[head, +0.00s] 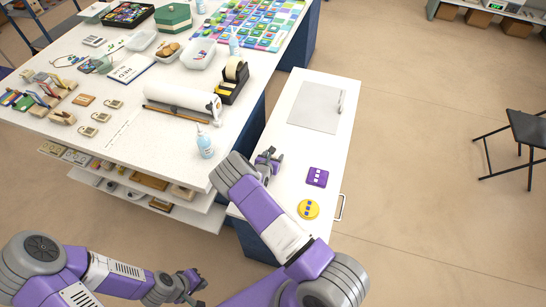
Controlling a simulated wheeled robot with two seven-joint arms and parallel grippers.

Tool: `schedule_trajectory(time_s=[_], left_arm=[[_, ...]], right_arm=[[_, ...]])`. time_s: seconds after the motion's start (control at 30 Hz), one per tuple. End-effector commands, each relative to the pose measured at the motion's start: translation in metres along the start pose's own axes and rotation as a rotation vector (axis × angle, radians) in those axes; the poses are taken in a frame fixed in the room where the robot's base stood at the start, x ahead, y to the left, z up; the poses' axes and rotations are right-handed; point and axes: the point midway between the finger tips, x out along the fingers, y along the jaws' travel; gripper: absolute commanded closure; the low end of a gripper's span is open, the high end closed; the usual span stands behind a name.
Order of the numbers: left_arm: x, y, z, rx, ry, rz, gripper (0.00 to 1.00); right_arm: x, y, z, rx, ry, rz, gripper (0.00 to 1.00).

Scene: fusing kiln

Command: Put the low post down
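I cannot make out a low post in the head view; if it is at a gripper, it is too small or hidden to tell. My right gripper (273,158) is low over the left side of the white-topped cabinet (278,143), left of a purple square piece (317,177). Its fingertips are small here, and I cannot tell whether they hold anything. My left gripper (198,286) is at the bottom of the view, over the floor in front of the big worktable. Nothing is clearly seen in it, and its opening is unclear.
A yellow round piece (308,209) lies near the purple one on the cabinet. A grey sheet (316,107) lies further back. Floor at right is mostly free.

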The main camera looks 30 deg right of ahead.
Motion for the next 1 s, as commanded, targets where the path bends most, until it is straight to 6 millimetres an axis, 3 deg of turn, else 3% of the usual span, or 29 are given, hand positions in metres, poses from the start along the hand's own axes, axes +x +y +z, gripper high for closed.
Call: schedule_trajectory(time_s=[0.33, 0.8, 1.0], left_arm=[[-0.005, 0.002, 0.0, 0.0, 0.0, 0.0, 1.0], [-0.019, 0.007, 0.001, 0.0, 0.0, 0.0, 1.0], [-0.02, 0.007, 0.001, 0.0, 0.0, 0.0, 1.0]], right_arm=[[-0.009, 0.001, 0.004, -0.001, 0.001, 0.001, 0.39], [-0.101, 0.0, 0.004, -0.001, 0.0, 0.001, 0.39], [-0.12, 0.0, 0.003, 0.0, 0.0, 0.0, 0.39]])
